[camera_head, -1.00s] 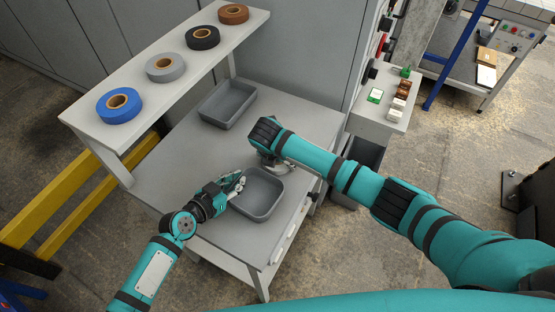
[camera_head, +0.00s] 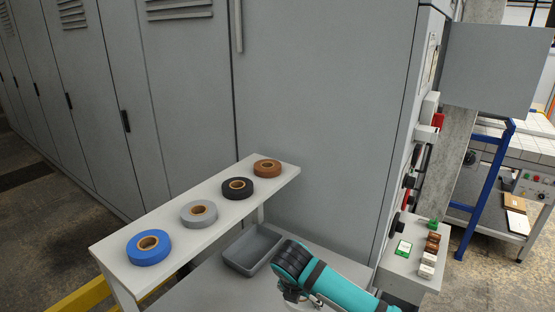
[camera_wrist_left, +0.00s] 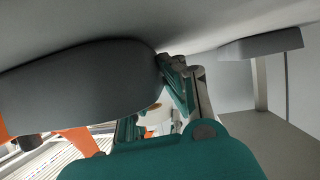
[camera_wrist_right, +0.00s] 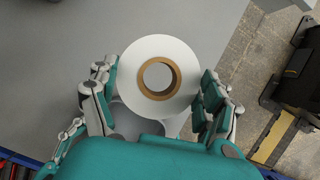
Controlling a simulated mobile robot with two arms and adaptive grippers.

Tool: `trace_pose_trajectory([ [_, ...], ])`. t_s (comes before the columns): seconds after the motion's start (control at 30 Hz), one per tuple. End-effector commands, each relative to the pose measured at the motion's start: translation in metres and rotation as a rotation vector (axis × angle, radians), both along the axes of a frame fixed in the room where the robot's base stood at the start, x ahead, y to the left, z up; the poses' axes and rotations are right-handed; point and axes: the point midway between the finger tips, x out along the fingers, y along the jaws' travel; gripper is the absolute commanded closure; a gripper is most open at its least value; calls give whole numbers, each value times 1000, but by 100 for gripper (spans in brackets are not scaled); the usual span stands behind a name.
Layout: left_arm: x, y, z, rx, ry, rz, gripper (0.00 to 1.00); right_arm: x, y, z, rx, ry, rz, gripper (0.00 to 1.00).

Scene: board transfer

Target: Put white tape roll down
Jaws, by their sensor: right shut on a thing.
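The white tape roll (camera_wrist_right: 158,48) with a brown core lies between the fingers of my right gripper (camera_wrist_right: 158,90) in the right wrist view. My right gripper is shut on it, over a grey surface. In the head view my right gripper (camera_head: 297,294) shows at the bottom, with the roll mostly hidden. My left gripper (camera_wrist_left: 160,110) is out of the head view. In the left wrist view its fingers are beside a grey rounded object (camera_wrist_left: 70,90), probably a bin. I cannot tell whether they grip it.
A raised shelf (camera_head: 120,250) holds a blue roll (camera_head: 148,260), a grey roll (camera_head: 199,222), a black roll (camera_head: 238,196) and a brown roll (camera_head: 267,173). A grey bin (camera_head: 235,266) stands on the table below. Grey cabinets (camera_head: 320,100) rise behind. Small boxes (camera_head: 428,271) sit at the right.

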Motion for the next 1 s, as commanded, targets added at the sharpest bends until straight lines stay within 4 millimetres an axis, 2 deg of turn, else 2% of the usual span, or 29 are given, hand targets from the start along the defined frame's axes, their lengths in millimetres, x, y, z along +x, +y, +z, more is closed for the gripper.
trace_pose_trajectory([
  [0.4, 0, 0, 0, 0, 0, 0, 100, 0, -1, 0, 0, -1, -1, 59],
  [0.67, 0, 0, 0, 0, 0, 0, 100, -18, -24, -1, 0, 1, 0, 59],
  [1.0, 0, 0, 0, 0, 0, 0, 100, -19, -24, -54, 2, 1, 0, 59],
])
